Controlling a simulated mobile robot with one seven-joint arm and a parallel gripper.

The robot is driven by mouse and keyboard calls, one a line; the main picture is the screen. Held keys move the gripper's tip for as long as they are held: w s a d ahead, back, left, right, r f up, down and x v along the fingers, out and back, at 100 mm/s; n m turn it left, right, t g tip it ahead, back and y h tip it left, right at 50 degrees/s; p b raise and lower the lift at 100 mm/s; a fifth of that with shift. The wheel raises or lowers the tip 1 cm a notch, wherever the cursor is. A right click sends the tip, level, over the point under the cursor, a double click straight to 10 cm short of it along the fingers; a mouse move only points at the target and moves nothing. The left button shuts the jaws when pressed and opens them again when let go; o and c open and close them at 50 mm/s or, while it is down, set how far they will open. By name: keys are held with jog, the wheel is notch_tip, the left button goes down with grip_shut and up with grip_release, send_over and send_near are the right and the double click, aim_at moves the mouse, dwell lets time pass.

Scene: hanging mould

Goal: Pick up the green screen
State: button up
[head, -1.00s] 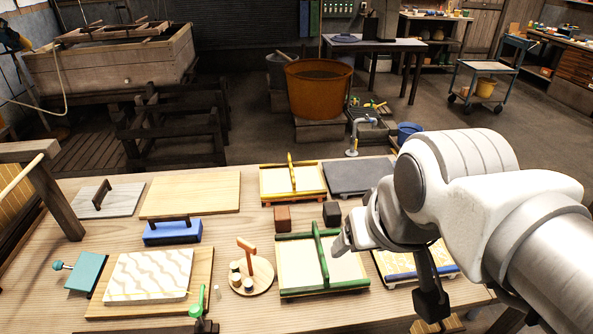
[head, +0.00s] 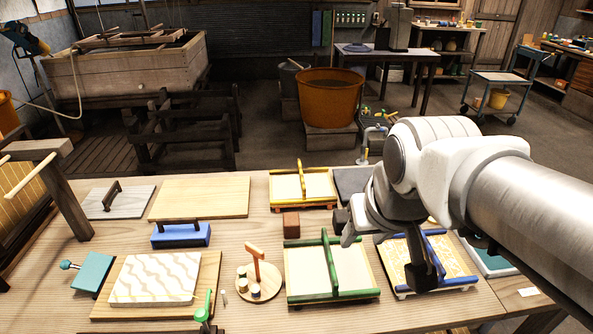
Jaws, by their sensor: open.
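The green screen (head: 305,272) lies flat on the wooden table at the front centre. It has a green frame, a pale mesh and an upright green bar (head: 331,264) across its middle. My gripper (head: 364,240) is open and empty. It appears just right of the green bar's far end, over the screen's right far corner in the picture. It looks apart from the bar, but its height above the screen is hard to judge. My wrist hides part of the table behind it.
A blue-framed screen (head: 456,262) lies close on the right, partly behind my arm. A yellow-framed screen (head: 318,184) and a brown block (head: 291,225) are behind. A round board (head: 262,292) with small jars stands left. Bare table (head: 250,230) shows between them.

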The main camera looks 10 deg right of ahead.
jog(key=g+b, duration=0.1)
jog(key=b, duration=0.3)
send_near(330, 253)
jog(key=b+x, duration=0.2)
jog(key=x, duration=0.3)
jog(key=shift+w+d, duration=0.15)
jog(key=b+x, duration=0.1)
jog(key=x, duration=0.4)
jog(key=shift+a+f+b, duration=0.1)
jog(key=shift+a+b, duration=0.1)
jog(key=shift+b, duration=0.2)
grip_shut()
